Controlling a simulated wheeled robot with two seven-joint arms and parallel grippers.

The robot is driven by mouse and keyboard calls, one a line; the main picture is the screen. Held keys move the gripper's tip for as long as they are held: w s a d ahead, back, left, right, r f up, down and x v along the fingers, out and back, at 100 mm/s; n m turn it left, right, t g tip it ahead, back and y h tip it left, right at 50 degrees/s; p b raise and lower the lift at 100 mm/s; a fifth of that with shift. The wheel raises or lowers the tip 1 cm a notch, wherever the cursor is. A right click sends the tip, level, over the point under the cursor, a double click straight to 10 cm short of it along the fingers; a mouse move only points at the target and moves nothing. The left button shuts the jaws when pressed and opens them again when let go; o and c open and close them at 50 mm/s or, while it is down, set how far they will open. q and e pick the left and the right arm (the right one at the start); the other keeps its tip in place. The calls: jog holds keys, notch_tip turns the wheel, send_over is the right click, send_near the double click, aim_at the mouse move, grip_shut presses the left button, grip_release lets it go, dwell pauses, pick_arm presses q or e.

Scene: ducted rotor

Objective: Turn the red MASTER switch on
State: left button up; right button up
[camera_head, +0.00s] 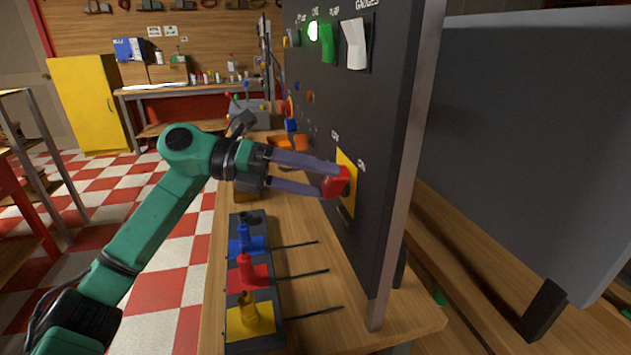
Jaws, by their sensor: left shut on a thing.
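The red MASTER switch (337,183) is a red knob on a yellow plate (346,172), low on the dark upright panel (385,120). Small white labels sit above and to the right of the plate, too small to read surely. My left gripper (328,179) reaches in from the left, and its two grey fingers are shut on the red knob. The fingers hide part of the knob, and I cannot tell which label it points to. My right gripper is not in view.
A white rocker (355,43), a green rocker (327,43) and a lit green lamp (313,30) are higher on the panel. Below, a black base (262,300) with blue, red and yellow levers stands on the wooden bench (310,290). A grey board (530,140) stands at right.

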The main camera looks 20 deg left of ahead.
pick_arm(q)
jog(key=shift+m+y, duration=0.4)
jog(key=shift+m, duration=0.3)
jog(key=o, duration=1)
jog(key=v, duration=1.4)
jog(key=shift+s+a+b, duration=0.2)
jog(key=shift+s+b, duration=0.05)
jog(key=shift+b, duration=0.2)
